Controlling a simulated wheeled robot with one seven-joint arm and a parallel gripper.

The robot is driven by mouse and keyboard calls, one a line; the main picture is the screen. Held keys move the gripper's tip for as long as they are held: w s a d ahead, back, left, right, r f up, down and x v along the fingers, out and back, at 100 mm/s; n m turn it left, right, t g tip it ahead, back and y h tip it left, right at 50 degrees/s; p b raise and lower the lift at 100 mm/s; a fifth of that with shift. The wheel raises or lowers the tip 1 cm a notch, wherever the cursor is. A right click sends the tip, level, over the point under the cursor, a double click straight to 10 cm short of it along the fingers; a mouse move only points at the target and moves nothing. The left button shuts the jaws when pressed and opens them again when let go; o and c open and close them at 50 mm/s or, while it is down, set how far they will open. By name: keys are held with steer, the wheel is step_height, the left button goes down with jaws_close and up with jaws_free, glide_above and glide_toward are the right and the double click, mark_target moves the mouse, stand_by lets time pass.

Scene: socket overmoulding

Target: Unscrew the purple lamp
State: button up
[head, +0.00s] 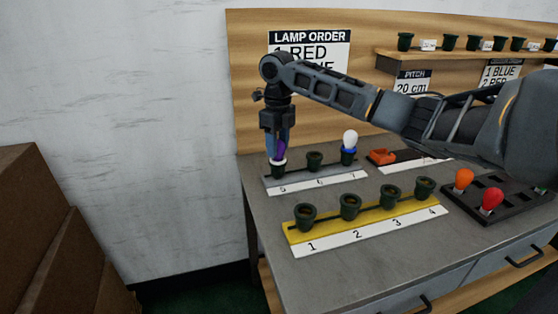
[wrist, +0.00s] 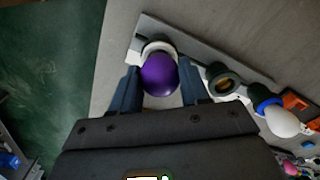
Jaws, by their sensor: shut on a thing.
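The purple lamp (wrist: 160,76) sits at the socket (head: 278,171) marked 5, at the left end of the grey rail. A white collar (wrist: 158,48) shows at its base, against the socket. In the head view the purple lamp (head: 280,149) is mostly hidden behind the fingers. My gripper (head: 279,150) points straight down over it and is shut on it. In the wrist view the fingers of my gripper (wrist: 158,88) stand on either side of the purple bulb. Whether the thread is free of the socket cannot be seen.
An empty socket (head: 314,161) and a white lamp with a blue collar (head: 350,141) stand to the right on the same rail. A yellow rail (head: 370,216) with several empty sockets lies in front. Orange and red lamps (head: 464,179) stand in a black tray (head: 506,201).

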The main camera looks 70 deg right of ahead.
steer(key=shift+f+n+b, duration=0.2)
steer(key=shift+n+b, duration=0.1)
steer(key=shift+b, duration=0.8)
steer(key=shift+r, duration=0.2)
steer(key=o, duration=0.9)
